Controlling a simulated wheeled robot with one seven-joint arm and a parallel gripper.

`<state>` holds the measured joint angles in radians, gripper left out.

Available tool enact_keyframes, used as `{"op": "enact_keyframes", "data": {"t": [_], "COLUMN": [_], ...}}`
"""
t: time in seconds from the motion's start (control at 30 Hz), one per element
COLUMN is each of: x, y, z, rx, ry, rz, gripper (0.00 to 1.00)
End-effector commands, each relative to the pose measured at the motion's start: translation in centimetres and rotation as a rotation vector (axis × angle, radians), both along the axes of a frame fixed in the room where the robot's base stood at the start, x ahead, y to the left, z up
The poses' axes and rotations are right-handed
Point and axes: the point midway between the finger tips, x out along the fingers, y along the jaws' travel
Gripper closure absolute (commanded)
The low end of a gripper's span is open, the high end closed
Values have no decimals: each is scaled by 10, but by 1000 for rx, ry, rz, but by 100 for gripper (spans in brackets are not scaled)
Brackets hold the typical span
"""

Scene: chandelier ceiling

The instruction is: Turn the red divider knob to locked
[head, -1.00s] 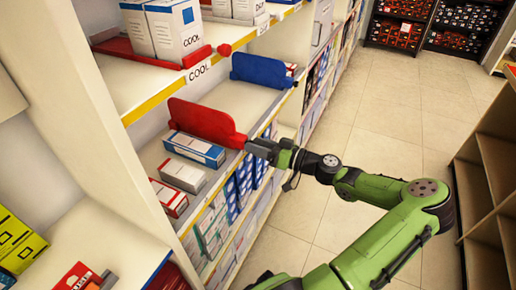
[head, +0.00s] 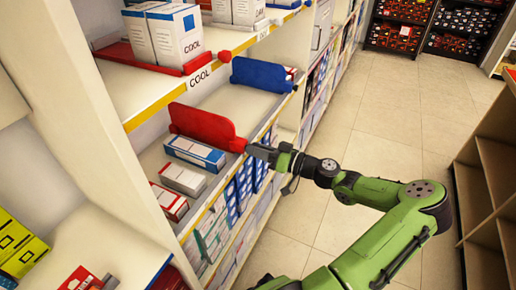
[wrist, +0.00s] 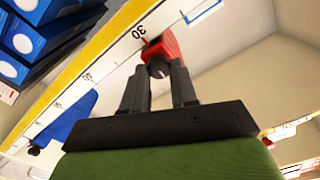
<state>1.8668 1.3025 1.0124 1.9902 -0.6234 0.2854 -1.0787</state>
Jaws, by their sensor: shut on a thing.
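The red divider (head: 203,128) stands upright on the middle shelf, running from the back to the front edge. In the wrist view its red front end (wrist: 164,46) shows beyond the fingers, with a round dark knob (wrist: 158,68) at its tip. My gripper (head: 251,150) is at this front end. In the wrist view my gripper's two fingers (wrist: 158,76) are on either side of the knob and shut on it. The fingers partly cover the knob, and I cannot read its lock position.
A blue divider (head: 262,73) stands farther along the same shelf. Boxes (head: 195,152) lie left of the red divider. The shelf above holds white cartons (head: 175,35) and a red divider. The aisle floor (head: 380,130) is clear; an empty wooden shelf (head: 485,190) stands at right.

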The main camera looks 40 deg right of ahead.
Motion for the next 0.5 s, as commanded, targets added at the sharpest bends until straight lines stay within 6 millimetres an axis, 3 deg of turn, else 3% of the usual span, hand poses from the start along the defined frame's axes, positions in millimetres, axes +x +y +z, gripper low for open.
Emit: {"op": "enact_keyframes", "data": {"t": [0.5], "x": [0], "y": [-1], "z": [3], "rx": [403], "ry": [148], "rz": [1], "gripper": [100]}}
